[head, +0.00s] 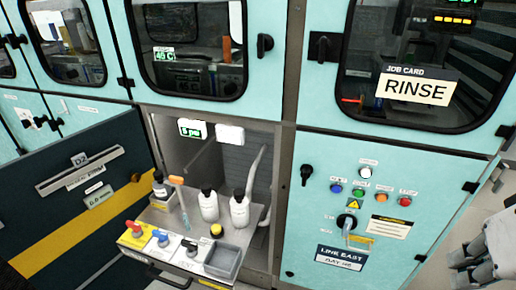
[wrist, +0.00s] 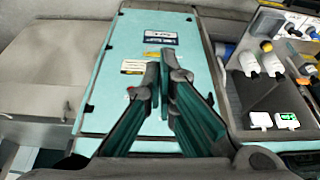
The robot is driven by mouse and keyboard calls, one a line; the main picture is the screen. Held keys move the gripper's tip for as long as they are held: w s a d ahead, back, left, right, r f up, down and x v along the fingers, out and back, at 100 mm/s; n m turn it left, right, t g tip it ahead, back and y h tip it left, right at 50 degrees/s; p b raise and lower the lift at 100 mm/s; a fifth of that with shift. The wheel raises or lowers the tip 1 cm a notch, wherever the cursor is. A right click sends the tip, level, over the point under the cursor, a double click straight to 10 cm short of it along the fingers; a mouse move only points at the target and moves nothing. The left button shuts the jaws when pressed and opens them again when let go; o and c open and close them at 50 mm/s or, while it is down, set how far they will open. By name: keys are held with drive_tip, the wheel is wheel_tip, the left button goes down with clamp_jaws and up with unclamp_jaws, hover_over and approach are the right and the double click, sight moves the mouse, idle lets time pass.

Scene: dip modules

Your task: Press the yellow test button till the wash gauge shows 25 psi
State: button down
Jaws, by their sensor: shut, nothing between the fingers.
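A yellow round button (head: 217,230) stands on the pull-out shelf in the open bay, beside the grey bin. A matching yellow round top (wrist: 266,45) shows at the upper right of the wrist view. A small gauge display (head: 191,129) with green digits, seemingly 8 psi, is on the bay's back wall. It also shows in the wrist view (wrist: 287,120), too small to read surely. My gripper (wrist: 166,62) is shut and empty, in front of the teal panel and to the left of the bay in the wrist view. It is well apart from the button.
White bottles (head: 209,206), red, blue and black valve handles (head: 161,238) and a grey bin (head: 224,262) crowd the shelf. A control panel with coloured buttons (head: 359,190) is right of the bay.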

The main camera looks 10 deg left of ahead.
drive_tip(key=w+a+f+n+t+b, duration=0.1)
drive_tip(key=w+a+n, duration=0.15)
drive_tip(key=w, duration=0.65)
drive_tip(key=w+a+f+n+t+b, duration=0.1)
drive_tip(key=w+a+n+b, duration=0.15)
drive_tip(key=w, duration=0.55)
drive_tip(key=w+a+f+n+t+y+b, duration=0.1)
drive_tip(key=w+a+f+n, duration=0.45)
drive_tip(key=w+a, duration=0.5)
drive_tip(key=w+a+f+n+y+b, duration=0.1)
drive_tip(key=w+a+f+n+y, duration=0.15)
drive_tip(key=a+f, duration=0.4)
drive_tip(key=w+a+f+n+y+b, duration=0.1)
drive_tip(key=w+a+f+n+y, duration=0.2)
drive_tip(key=a, duration=0.7)
drive_tip(key=s+a+f+n+g+y, duration=0.1)
drive_tip(key=s+a+f+n, duration=0.1)
drive_tip(key=a+f, duration=0.3)
drive_tip(key=s+a+f+n+g+y+b, duration=0.1)
drive_tip(key=s+a+f+n+g, duration=0.1)
drive_tip(key=a+f, duration=0.4)
drive_tip(key=s+a+n, duration=0.1)
drive_tip(key=a+n, duration=0.1)
drive_tip(key=a, duration=0.1)
drive_tip(key=shift+s+a+g+b, duration=0.3)
drive_tip(key=shift+a, duration=0.1)
